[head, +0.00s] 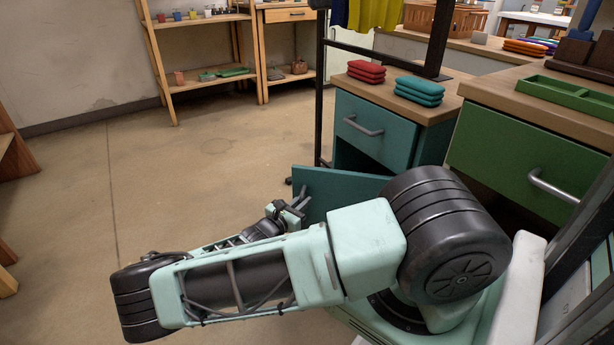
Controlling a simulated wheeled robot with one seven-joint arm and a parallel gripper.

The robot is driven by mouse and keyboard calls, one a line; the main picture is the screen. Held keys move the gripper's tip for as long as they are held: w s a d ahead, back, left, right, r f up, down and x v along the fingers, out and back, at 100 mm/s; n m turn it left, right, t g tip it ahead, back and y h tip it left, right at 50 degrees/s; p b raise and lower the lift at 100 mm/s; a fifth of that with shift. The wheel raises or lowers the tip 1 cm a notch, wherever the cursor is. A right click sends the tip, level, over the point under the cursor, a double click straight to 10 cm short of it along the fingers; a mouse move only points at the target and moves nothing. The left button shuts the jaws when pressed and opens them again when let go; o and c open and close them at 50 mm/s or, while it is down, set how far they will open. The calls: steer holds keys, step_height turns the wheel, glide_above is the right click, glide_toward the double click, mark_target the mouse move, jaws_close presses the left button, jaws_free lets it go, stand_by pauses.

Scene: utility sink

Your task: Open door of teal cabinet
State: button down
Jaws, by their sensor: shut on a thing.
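The teal cabinet (395,148) stands right of centre in the head view, with a closed drawer and its grey handle (362,127) at the top. Below the drawer, the teal door (335,187) stands swung out to the left, and a dark interior (347,157) shows behind it. My gripper (298,205) is at the door's outer left edge, shut on what looks like the door handle, which is mostly hidden by the fingers. My arm covers the door's lower part.
A green cabinet (515,165) with a grey handle stands close on the right. A black rack post (319,95) rises beside the teal cabinet. Red cloths (366,71) and teal cloths (419,90) lie on its top. Open floor (200,165) lies to the left.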

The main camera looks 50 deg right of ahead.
steer(key=s+a+n+t+p, duration=0.1)
steer(key=s+a+p, duration=0.2)
steer(key=s, duration=0.4)
steer(key=s+a+n+t+p, duration=0.1)
steer(key=s+a+t+p, duration=0.1)
steer(key=s+a, duration=0.3)
steer(key=s+a+n+t+y+p, duration=0.1)
steer(key=s+a+p, duration=0.3)
steer(key=s, duration=0.5)
steer(key=shift+s+t+p, duration=0.4)
steer(key=shift+p, duration=0.1)
steer(key=shift+f, duration=0.1)
steer(key=c, duration=1.6)
jaws_free()
steer(key=shift+o, duration=0.2)
steer(key=v, duration=1.7)
steer(key=shift+a, duration=0.25)
